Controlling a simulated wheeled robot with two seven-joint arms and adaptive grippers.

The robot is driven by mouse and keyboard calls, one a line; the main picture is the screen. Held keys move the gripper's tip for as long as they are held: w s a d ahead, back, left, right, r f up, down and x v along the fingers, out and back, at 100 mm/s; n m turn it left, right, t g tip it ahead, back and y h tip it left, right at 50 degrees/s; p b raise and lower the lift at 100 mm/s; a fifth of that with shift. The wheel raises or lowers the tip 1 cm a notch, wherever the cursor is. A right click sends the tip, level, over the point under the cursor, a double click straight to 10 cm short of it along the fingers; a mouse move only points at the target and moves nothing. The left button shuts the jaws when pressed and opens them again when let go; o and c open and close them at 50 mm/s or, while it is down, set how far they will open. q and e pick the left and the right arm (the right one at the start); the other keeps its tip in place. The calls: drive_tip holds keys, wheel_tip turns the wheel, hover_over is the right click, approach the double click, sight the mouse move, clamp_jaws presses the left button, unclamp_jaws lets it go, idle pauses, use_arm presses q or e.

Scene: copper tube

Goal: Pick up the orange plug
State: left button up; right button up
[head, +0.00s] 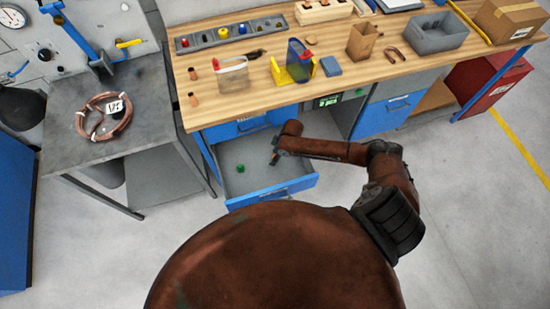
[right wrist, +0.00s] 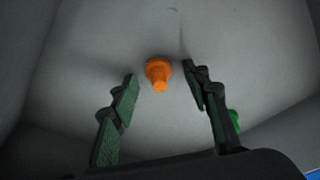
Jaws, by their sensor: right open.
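The orange plug (right wrist: 159,74) stands on the grey floor of the open drawer (head: 236,187). In the right wrist view it is at the upper middle, between the tips of my right gripper (right wrist: 160,72). The two green-padded fingers are spread wide, with a gap on each side of the plug, and hold nothing. In the head view my right gripper (head: 274,157) reaches down into the drawer's right part; its fingers are small and mostly hidden by the arm, and I cannot make out the plug there. My left gripper is not in view.
A green plug (head: 240,168) is in the drawer; it also shows beside the right finger in the wrist view (right wrist: 234,121). Drawer walls surround the gripper. The wooden workbench top (head: 350,85) is above and behind. A grey table (head: 70,147) with a copper coil (head: 82,115) stands left.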

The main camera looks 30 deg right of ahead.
drive_tip(key=shift+c, duration=0.5)
drive_tip(key=c, duration=0.7)
drive_tip(key=shift+r, duration=0.1)
